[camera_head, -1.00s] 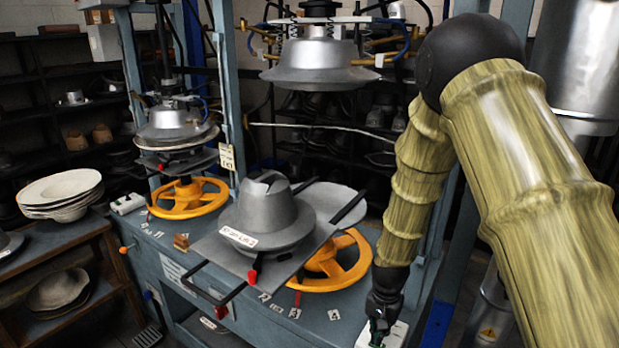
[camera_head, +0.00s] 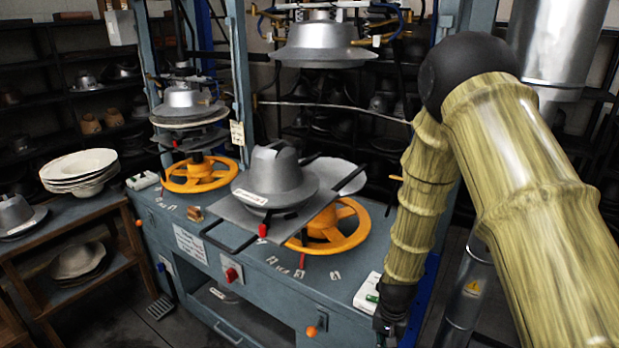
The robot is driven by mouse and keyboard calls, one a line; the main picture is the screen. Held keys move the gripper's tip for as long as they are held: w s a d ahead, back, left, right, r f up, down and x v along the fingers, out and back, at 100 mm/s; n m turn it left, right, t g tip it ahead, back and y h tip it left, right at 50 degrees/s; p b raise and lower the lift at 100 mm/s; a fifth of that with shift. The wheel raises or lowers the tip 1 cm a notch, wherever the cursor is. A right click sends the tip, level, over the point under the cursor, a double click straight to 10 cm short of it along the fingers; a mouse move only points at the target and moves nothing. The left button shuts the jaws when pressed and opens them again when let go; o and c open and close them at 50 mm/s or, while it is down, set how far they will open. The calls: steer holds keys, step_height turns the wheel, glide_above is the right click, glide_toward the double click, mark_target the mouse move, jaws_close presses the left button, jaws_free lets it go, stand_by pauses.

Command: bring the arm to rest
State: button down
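My arm, with a bamboo-like surface, comes in from the right and bends down at a black elbow. My gripper (camera_head: 388,336) hangs at its lower end, at the bottom of the view by the bench's front right. It is dark and small, partly cut by the frame edge, and its fingers cannot be made out. A white control box with a green button (camera_head: 369,292) lies on the bench just left of the wrist, partly hidden behind the arm; I cannot tell whether they touch.
A grey metal hat form (camera_head: 275,180) sits on a tray over an orange handwheel (camera_head: 335,232) on the blue bench (camera_head: 215,240). Pressing heads (camera_head: 322,42) hang above. White felts (camera_head: 80,168) are stacked on the left table. Floor shows at lower left.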

steer(key=s+f+n+b, duration=0.1)
steer(key=s+f+b, duration=0.1)
steer(key=s+f, duration=0.5)
steer(key=s+d+f+n+b, duration=0.1)
steer(key=s+f, duration=0.6)
steer(key=s, duration=0.7)
steer(key=s+d+f+n+b, duration=0.1)
steer(key=s+f+n+b, duration=0.2)
steer(key=s+f, duration=0.4)
steer(key=s+b, duration=0.1)
steer(key=s, duration=0.3)
steer(key=shift+s+d+f, duration=0.25)
steer(key=shift+s+f, duration=0.05)
